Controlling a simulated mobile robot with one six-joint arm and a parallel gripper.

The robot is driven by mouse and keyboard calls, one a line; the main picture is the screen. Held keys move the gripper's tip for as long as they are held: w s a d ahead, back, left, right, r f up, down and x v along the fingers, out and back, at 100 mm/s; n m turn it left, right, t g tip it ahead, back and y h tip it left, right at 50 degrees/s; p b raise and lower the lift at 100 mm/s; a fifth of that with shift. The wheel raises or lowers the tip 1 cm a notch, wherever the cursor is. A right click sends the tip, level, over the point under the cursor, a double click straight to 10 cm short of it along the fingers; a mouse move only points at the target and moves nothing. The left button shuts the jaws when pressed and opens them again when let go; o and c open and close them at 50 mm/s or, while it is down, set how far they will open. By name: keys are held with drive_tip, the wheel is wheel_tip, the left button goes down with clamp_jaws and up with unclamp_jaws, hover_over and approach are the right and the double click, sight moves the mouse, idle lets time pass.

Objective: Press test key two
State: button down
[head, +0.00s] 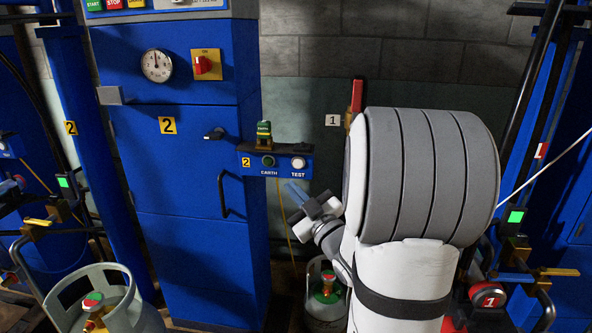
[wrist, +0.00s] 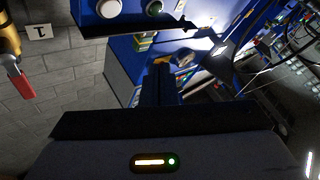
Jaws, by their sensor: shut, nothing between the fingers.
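The test key two is a white round button (head: 298,163) above the label TEST, on a small blue box (head: 246,151) marked 2. It also shows at the top of the wrist view (wrist: 109,9). Left of it in the head view is a dark green key (head: 268,161) labelled EARTH, also seen in the wrist view (wrist: 154,8). My gripper (head: 292,188) is shut and empty, just below the box in the head view, apart from the button in that picture. In the wrist view my fingers (wrist: 161,72) point up the picture, below both keys.
A blue cabinet (head: 175,240) with a gauge, a red switch (head: 203,65) and a handle stands left. A small green-and-yellow part (head: 263,135) sits on the box. A red-handled lever (head: 357,96) is behind my arm. Gas cylinders stand low at left (head: 130,318) and middle (head: 318,305).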

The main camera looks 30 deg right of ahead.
sight(298, 163)
drive_tip(key=shift+w+d, duration=0.1)
drive_tip(key=shift+w, duration=0.05)
drive_tip(key=shift+w+d+p, duration=0.2)
drive_tip(key=shift+w+d, duration=0.6)
drive_tip(key=shift+w, duration=0.4)
drive_tip(key=shift+w+d+p, duration=0.15)
drive_tip(key=shift+w+d, duration=0.65)
drive_tip(key=shift+w, duration=0.35)
drive_tip(key=shift+w+d+p, duration=0.2)
drive_tip(key=shift+w+d, duration=0.6)
drive_tip(key=shift+w, duration=0.4)
drive_tip(key=shift+w+d+b, duration=0.2)
drive_tip(key=shift+w+b, duration=0.15)
drive_tip(key=shift+b, duration=0.05)
drive_tip(key=shift+w+d, duration=0.25)
drive_tip(key=shift+w, duration=0.05)
drive_tip(key=shift+b, duration=0.35)
drive_tip(key=shift+s+a+b, duration=0.4)
drive_tip(key=shift+s+a, duration=0.05)
drive_tip(key=shift+s, duration=0.2)
